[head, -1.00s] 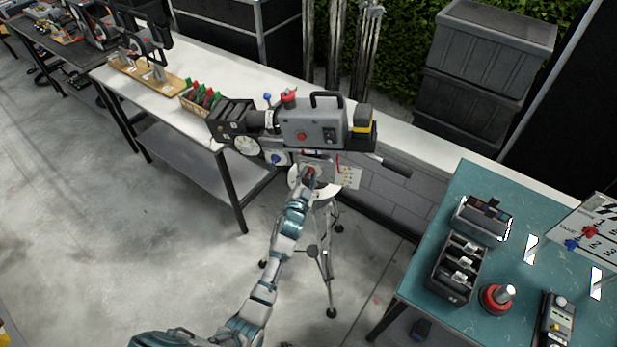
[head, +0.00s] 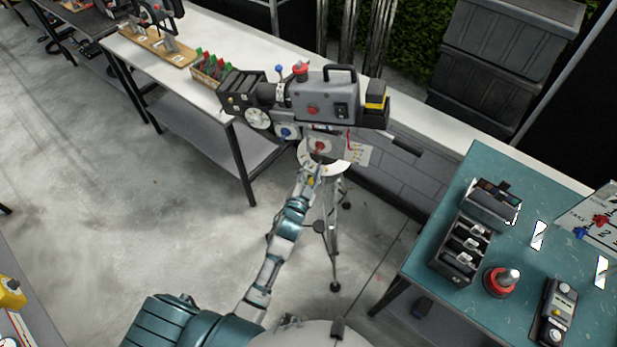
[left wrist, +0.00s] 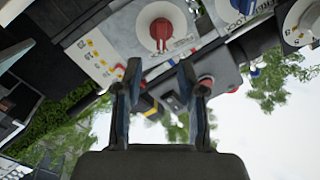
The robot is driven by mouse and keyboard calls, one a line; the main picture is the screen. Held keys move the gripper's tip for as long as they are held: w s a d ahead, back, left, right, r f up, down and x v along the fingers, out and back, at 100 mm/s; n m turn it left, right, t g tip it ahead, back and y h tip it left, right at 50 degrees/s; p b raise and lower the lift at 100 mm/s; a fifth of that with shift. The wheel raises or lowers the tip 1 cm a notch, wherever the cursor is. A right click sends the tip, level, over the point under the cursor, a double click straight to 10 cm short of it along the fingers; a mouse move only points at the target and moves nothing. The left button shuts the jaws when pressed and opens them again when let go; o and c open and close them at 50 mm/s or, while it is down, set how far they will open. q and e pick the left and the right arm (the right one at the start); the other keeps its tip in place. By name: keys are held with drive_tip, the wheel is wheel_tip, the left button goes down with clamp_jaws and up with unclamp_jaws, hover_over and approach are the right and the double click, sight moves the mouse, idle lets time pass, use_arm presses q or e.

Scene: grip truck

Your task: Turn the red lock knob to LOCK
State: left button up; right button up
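The red lock knob (head: 319,147) sits on a pale round dial on the side of the film camera's mount, below the grey camera body (head: 325,97). In the left wrist view the red knob (left wrist: 160,30) is at the top centre, its narrow grip pointing down the picture on a white disc. Its markings are too small to read surely. My left gripper (head: 311,172) is just below the knob in the head view, apart from it. In the left wrist view my left gripper (left wrist: 159,72) has its fingers spread with nothing between. My right gripper is not in view.
A blue knob (head: 286,132) is left of the red one. A marked white plate (head: 357,152) and a dark pan handle (head: 407,146) lie to the right. A tripod (head: 330,235) stands below. A white bench (head: 215,122) and teal table (head: 420,262) flank it.

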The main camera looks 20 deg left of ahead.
use_arm(q)
drive_tip(key=s, duration=0.3)
idle(0.5)
drive_tip(key=s+f+g, duration=0.3)
drive_tip(key=s+f, duration=0.2)
drive_tip(key=f, duration=0.7)
drive_tip(key=s+f+n+g+h, duration=0.1)
drive_tip(key=s+f+g, duration=0.3)
drive_tip(key=f, duration=0.8)
drive_tip(key=s+f+g, duration=0.1)
drive_tip(key=s+f, duration=0.5)
drive_tip(key=f, duration=0.7)
drive_tip(key=s+a+f+n+g, duration=0.1)
drive_tip(key=s+f, duration=0.5)
drive_tip(key=s, duration=0.6)
drive_tip(key=s+a+f+n+g, duration=0.1)
drive_tip(key=s+a+f+g, duration=0.2)
drive_tip(key=s, duration=0.8)
drive_tip(key=s+a+f+g+y, duration=0.1)
drive_tip(key=s+a+f+g, duration=0.1)
drive_tip(key=s+f+g, duration=0.3)
drive_tip(key=s+f, duration=0.4)
drive_tip(key=s, duration=0.3)
drive_tip(key=shift+s+f+n, duration=0.3)
drive_tip(key=shift+s+n, duration=0.05)
drive_tip(key=shift+n, duration=0.05)
